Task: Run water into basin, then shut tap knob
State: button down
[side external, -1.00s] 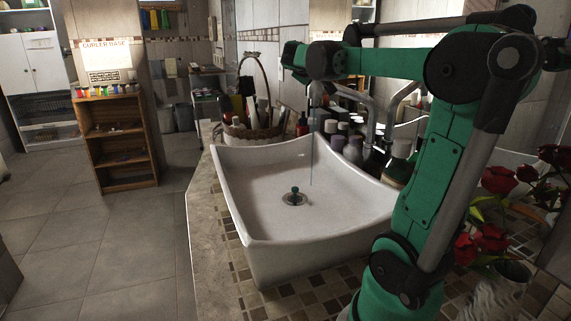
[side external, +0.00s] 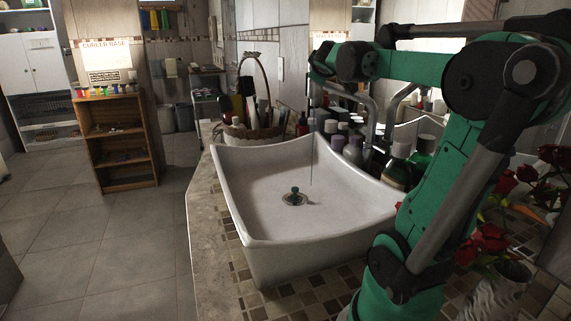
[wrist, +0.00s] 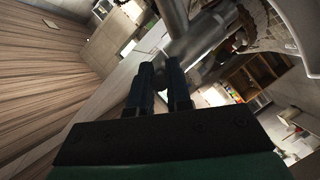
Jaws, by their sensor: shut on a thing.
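The metal tap shows as a grey pipe (side external: 371,112) behind the basin, and close up in the wrist view (wrist: 198,38). My gripper (wrist: 160,75) is at the tap, its two dark fingers close together and shut on the tap knob. The knob is mostly hidden by the fingers. In the side view the fingertips are hard to make out against the dark background.
Several bottles (side external: 398,160) crowd the counter behind the basin. A wicker basket (side external: 254,131) stands at its far side. Red roses in a vase (side external: 500,285) stand close to my arm at the right. The floor at the left is clear.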

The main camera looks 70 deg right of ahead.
jog(key=c, duration=0.8)
grip_release()
jog(key=shift+v, duration=2.8)
jog(key=shift+c, duration=0.2)
